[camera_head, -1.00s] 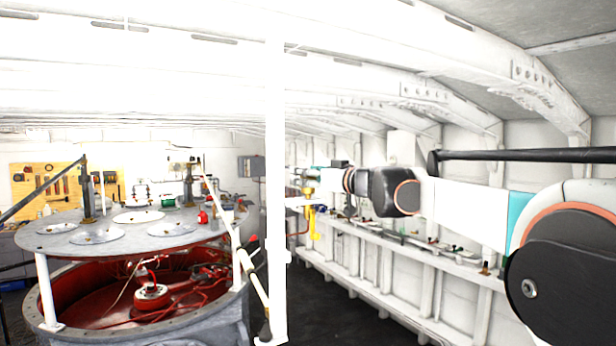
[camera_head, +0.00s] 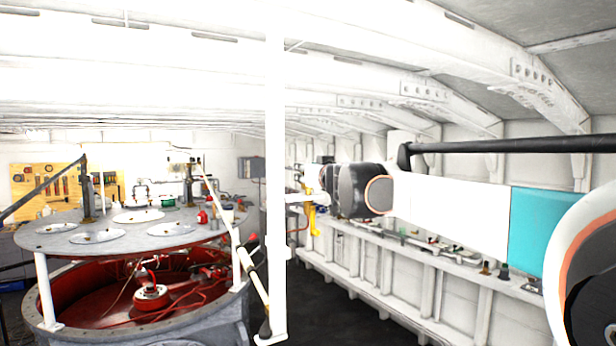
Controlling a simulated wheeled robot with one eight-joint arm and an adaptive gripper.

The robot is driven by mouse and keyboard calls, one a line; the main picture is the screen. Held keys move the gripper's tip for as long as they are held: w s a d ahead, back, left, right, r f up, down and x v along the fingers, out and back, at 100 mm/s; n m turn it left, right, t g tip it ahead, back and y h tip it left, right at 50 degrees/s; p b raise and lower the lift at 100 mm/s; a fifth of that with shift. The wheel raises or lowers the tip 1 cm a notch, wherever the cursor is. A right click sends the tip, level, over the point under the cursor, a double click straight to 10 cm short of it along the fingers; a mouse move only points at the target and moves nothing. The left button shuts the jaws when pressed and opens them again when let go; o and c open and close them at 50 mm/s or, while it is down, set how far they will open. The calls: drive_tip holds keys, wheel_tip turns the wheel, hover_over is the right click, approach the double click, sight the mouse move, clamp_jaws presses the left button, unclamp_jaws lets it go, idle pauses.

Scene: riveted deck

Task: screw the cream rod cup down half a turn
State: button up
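My arm reaches in from the right edge toward the white post. Its far end with my gripper (camera_head: 314,180) is small and partly hidden beside the post, and I cannot make out its fingers. A yellow fitting (camera_head: 311,217) hangs just below that end; I cannot tell whether they touch. I cannot pick out the cream rod cup for sure. Several small fittings stand on the round grey table (camera_head: 105,232) at the left, too small to identify.
A white post (camera_head: 276,190) stands upright in the middle. Left of it, the round table sits over an open red-lined well (camera_head: 95,292). A white ribbed ledge (camera_head: 375,262) with small items runs along the right. Dark floor (camera_head: 340,315) between is clear.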

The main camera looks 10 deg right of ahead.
drive_tip(key=m+h, duration=0.2)
drive_tip(key=h, duration=0.1)
drive_tip(key=m+h, duration=0.2)
drive_tip(key=h, duration=0.1)
drive_tip(key=shift+a+h+b, duration=0.2)
drive_tip(key=shift+h+b, duration=0.1)
drive_tip(key=shift+h, duration=0.1)
drive_tip(key=shift+d+r+m+g+h, duration=0.15)
drive_tip(key=shift+m+g+h, duration=1.05)
drive_tip(key=shift+m+h, duration=0.85)
drive_tip(key=shift+h, duration=0.55)
drive_tip(key=o, duration=0.9)
drive_tip(key=shift+o, duration=0.9)
drive_tip(key=shift+d, duration=0.2)
drive_tip(key=shift+s+a, duration=0.1)
drive_tip(key=shift+a, duration=0.05)
